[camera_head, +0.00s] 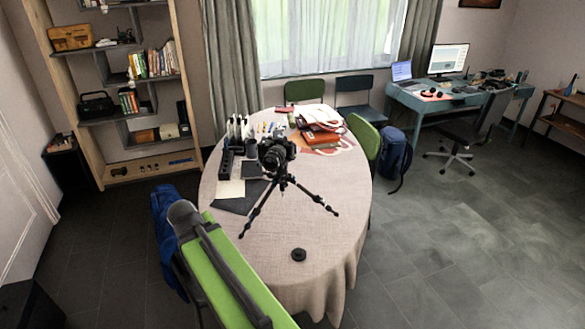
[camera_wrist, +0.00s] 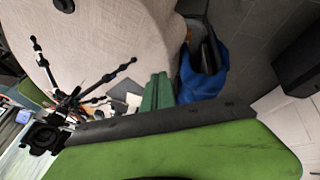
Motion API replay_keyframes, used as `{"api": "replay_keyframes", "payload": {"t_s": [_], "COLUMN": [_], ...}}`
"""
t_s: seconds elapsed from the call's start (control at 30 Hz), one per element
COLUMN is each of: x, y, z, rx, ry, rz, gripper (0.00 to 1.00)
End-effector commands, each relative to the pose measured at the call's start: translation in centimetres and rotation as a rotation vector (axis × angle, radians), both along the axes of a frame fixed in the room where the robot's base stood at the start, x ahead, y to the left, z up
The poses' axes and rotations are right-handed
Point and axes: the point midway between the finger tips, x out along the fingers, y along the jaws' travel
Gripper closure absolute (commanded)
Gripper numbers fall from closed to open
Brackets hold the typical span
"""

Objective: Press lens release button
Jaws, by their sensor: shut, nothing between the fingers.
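The black camera (camera_head: 276,153) sits on a tripod (camera_head: 283,184) on the round table (camera_head: 330,225). Its lens release button is too small to make out. The camera also shows at the lower left of the wrist view (camera_wrist: 43,138), where the picture is upside down, and its tripod legs spread over the cloth. My green and grey arm fills the lower left foreground of the head view. Its rounded grey end, my gripper (camera_head: 185,214), is shut and empty, left of the camera and well apart from it. Its fingertips are not clearly distinguishable.
A small black round piece (camera_head: 298,254) lies near the table's front edge. The table's front right is clear.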

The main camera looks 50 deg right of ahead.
Motion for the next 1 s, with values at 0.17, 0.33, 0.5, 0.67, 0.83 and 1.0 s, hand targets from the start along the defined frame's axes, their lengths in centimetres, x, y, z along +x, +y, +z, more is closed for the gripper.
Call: {"api": "replay_keyframes", "payload": {"t_s": [0.17,0.33,0.5,0.67,0.83,1.0], "x": [1.1,-3.0,-7.1,-9.0,-9.1,-9.0], "y": [-22.2,-33.6,-35.9,-35.9,-35.7,-35.6], "z": [4.4,10.2,9.2,7.5,7.5,7.5], "rx": [-0.533,-1.038,-1.246,-1.273,-1.273,-1.273], "ry": [-0.339,-0.46,-0.417,-0.381,-0.378,-0.38], "rz": [0.004,0.294,0.641,0.805,0.827,0.826], "gripper": [1.0,1.0,1.0,1.0,1.0,1.0]}}
